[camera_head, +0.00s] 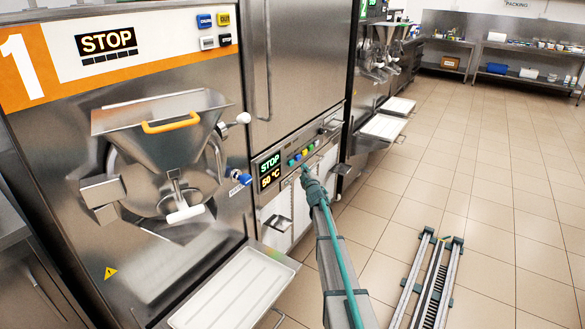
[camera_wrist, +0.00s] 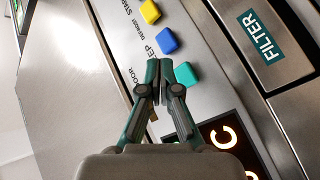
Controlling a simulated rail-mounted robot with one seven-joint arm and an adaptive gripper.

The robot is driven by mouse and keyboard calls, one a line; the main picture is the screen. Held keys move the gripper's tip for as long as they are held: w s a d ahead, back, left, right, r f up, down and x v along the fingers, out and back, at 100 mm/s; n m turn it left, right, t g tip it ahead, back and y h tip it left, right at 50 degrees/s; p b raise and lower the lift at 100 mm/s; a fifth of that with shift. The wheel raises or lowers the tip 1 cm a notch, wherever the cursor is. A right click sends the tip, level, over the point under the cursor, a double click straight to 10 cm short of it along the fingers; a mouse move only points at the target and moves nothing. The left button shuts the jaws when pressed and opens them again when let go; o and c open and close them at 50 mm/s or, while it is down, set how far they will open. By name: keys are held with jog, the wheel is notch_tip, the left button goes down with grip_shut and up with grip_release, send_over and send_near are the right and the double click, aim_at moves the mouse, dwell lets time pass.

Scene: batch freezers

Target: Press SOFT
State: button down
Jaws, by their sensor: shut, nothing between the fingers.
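My gripper (camera_head: 307,173) is shut and empty in front of the low control panel (camera_head: 284,166) of the cabinet right of machine 1. In the wrist view its fingertips (camera_wrist: 159,68) are together, just left of a teal button (camera_wrist: 186,74) and below a blue button (camera_wrist: 166,40). A yellow button (camera_wrist: 150,12) is further up. I cannot tell whether the tips touch the panel. Small labels beside the buttons are partly hidden by the fingers, and I can read no SOFT label. The panel's display (camera_head: 270,171) reads STOP and 50 °C.
Machine 1 has its own STOP display (camera_head: 106,41), a blue button (camera_head: 205,20), a yellow button (camera_head: 224,18) and a hopper (camera_head: 160,115). A white tray (camera_head: 232,290) juts out below it. A FILTER label (camera_wrist: 261,38) shows beside the panel. The tiled floor at right is mostly open.

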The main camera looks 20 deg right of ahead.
aim_at(291, 163)
jog(key=shift+w+a+b, duration=0.95)
jog(key=shift+w, duration=0.3)
dwell(0.7)
jog(key=shift+w+a+b, duration=0.25)
jog(key=shift+w+b, duration=0.1)
jog(key=shift+b, duration=0.15)
jog(key=shift+w+a+b, duration=0.3)
jog(key=shift+w+b, duration=0.1)
jog(key=shift+b, duration=0.1)
dwell(0.6)
dwell(0.4)
jog(key=shift+s+d+p, duration=0.55)
jog(key=shift+s+p, duration=0.05)
jog(key=shift+s, duration=0.2)
